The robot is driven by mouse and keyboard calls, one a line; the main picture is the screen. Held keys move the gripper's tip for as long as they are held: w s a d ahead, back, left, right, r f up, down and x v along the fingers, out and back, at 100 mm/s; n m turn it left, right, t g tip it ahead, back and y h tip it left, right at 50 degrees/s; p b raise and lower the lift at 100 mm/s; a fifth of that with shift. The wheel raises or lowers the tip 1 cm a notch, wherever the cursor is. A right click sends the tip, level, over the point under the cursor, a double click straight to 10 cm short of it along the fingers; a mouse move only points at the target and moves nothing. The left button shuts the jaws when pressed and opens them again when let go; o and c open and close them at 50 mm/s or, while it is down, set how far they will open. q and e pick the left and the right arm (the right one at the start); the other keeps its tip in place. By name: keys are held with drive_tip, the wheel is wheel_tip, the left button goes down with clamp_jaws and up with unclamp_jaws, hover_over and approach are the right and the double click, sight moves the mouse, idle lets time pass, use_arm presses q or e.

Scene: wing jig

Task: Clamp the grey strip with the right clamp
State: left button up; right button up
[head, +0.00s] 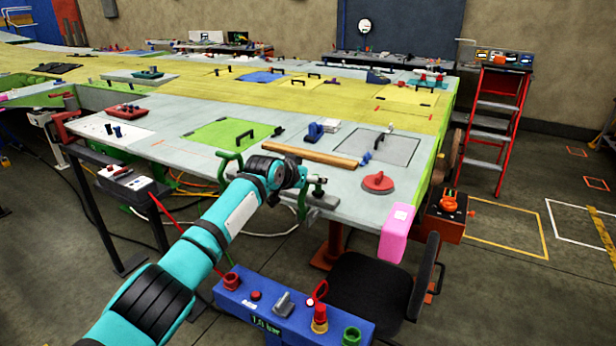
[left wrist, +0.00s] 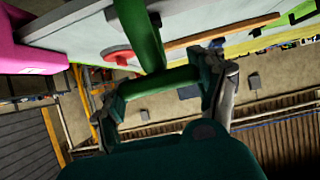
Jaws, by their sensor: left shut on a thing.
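My left gripper (head: 297,180) is at the front edge of the wing panel (head: 345,203). It is shut on the green right clamp (head: 302,210), which is partly hidden behind the gripper. In the left wrist view, green clamp bars (left wrist: 146,38) run between and beyond the fingers of my left gripper (left wrist: 166,88). A second green clamp (head: 234,158) stands on the edge to the left of it. A small grey piece (head: 325,201) shows at the edge beside the right clamp; I cannot tell if it is the grey strip. My right gripper is not in view.
A red disc-shaped tool (head: 378,182) and a wooden bar (head: 308,155) lie on the panel. A pink block (head: 397,230) sits at the right corner. A blue control box (head: 290,305) and a black chair (head: 375,290) stand in front. A trolley (head: 125,182) is at left.

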use_arm(q)
drive_tip(key=o, duration=1.7)
drive_tip(key=shift+s+d+f, duration=0.1)
drive_tip(key=shift+f, duration=0.4)
drive_tip(key=shift+r, duration=0.1)
drive_tip(key=shift+w, duration=0.2)
drive_tip(key=shift+v, duration=0.85)
drive_tip(key=v, duration=1)
drive_tip(key=shift+s+r, duration=0.1)
